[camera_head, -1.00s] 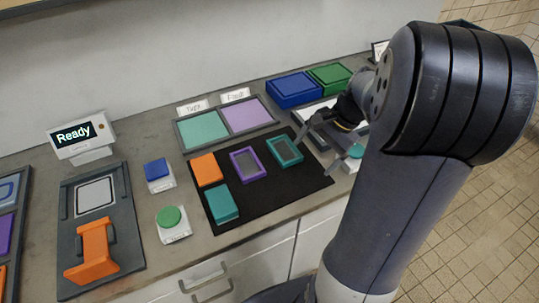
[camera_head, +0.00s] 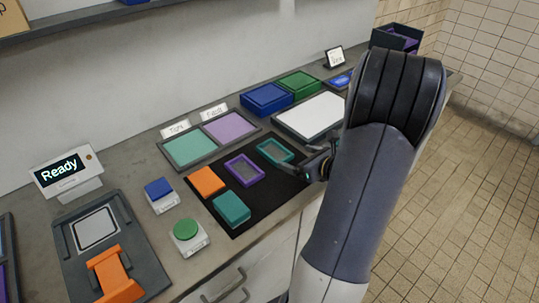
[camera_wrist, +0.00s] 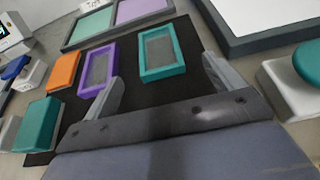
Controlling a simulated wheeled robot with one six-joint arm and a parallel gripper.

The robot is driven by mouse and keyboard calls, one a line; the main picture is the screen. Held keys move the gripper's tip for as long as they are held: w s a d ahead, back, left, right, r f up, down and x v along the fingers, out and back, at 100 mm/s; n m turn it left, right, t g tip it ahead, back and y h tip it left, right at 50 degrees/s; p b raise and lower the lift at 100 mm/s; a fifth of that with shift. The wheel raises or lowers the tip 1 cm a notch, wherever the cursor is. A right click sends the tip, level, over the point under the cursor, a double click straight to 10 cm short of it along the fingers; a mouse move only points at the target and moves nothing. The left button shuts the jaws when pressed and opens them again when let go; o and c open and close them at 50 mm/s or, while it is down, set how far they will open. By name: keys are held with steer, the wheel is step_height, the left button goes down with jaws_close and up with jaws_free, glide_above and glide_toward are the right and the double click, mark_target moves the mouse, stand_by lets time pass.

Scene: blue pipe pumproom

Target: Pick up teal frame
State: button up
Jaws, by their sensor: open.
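The teal frame (camera_head: 261,152) is a small rectangular rim around a grey centre, lying on the black mat (camera_head: 255,210). It also shows in the wrist view (camera_wrist: 163,74), at upper middle. My gripper (camera_wrist: 168,86) is open and empty, its two fingers spread wide apart. The frame lies ahead of the gap between them, apart from both fingers in that view. In the head view my gripper (camera_head: 308,163) is just right of the frame, partly hidden by my arm.
A purple frame (camera_head: 232,165), an orange block (camera_head: 207,181) and a solid teal block (camera_head: 231,208) share the mat. A tray with teal and lilac panels (camera_head: 187,149) lies behind. A white-topped tray (camera_head: 312,116) stands right. Green (camera_head: 186,229) and blue (camera_head: 158,188) buttons stand left.

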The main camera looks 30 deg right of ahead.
mark_target(275, 150)
steer(key=p+x, duration=0.1)
steer(key=x, duration=0.8)
steer(key=shift+w+a, duration=0.2)
steer(key=shift+w, duration=0.1)
steer(key=c, duration=1.1)
